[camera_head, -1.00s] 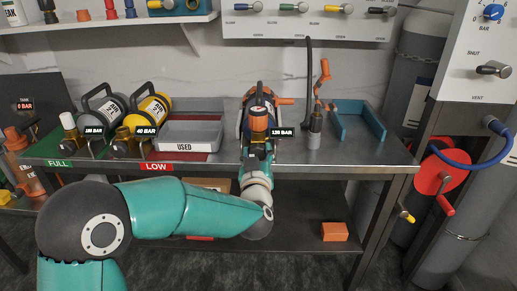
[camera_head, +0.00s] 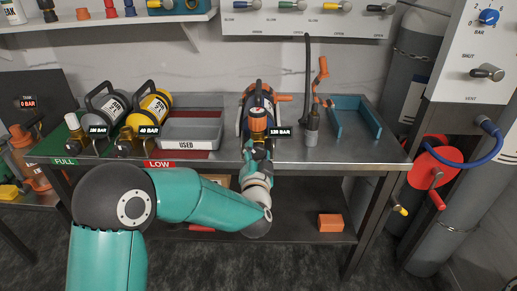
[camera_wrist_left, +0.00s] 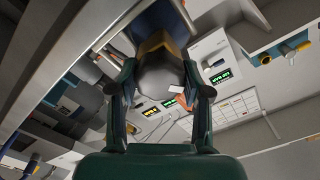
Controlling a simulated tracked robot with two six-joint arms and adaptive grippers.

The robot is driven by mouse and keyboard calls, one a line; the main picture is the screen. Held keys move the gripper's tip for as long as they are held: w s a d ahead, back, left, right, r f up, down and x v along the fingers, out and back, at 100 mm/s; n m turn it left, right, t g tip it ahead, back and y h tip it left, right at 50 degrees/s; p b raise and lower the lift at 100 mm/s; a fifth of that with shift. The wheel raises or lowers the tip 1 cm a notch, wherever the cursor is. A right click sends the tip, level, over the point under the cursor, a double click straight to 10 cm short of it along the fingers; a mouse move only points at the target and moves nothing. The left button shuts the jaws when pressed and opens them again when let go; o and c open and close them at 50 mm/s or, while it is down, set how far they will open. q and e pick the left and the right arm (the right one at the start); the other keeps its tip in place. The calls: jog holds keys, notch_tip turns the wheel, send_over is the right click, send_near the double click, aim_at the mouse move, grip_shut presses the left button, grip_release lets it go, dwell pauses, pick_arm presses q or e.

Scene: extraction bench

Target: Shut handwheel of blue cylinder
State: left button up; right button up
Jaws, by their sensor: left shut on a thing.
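The blue cylinder (camera_head: 243,110) lies on the metal bench in the head view, nose toward me, with an orange cap-like part (camera_head: 258,122) at its front. A label beside it reads about 130 BAR. My left gripper (camera_head: 256,167) is at its front end, below the orange part. In the left wrist view the two fingers of my left gripper (camera_wrist_left: 160,88) stand on either side of a grey rounded knob (camera_wrist_left: 160,78), seemingly the handwheel, shut on it. A brass-coloured collar (camera_wrist_left: 158,44) shows behind the knob. The fingers hide the knob's sides. My right gripper is not in view.
A grey cylinder (camera_head: 105,106) and a yellow cylinder (camera_head: 152,106) lie to the left, then a grey USED tray (camera_head: 188,145). An orange block (camera_head: 330,222) sits on the lower shelf.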

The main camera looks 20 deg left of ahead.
pick_arm(q)
jog(key=m+p, duration=0.1)
jog(key=m, duration=0.1)
jog(key=m+p, duration=0.1)
jog(key=m, duration=0.1)
jog(key=shift+s+f+m, duration=0.1)
jog(key=shift+f+m, duration=0.2)
jog(key=shift+f, duration=0.1)
jog(key=shift+a+m+p, duration=0.1)
jog(key=shift+m+p, duration=0.4)
jog(key=shift+m, duration=1.1)
jog(key=shift+f, duration=0.1)
jog(key=o, duration=1.2)
jog(key=shift+r, duration=0.25)
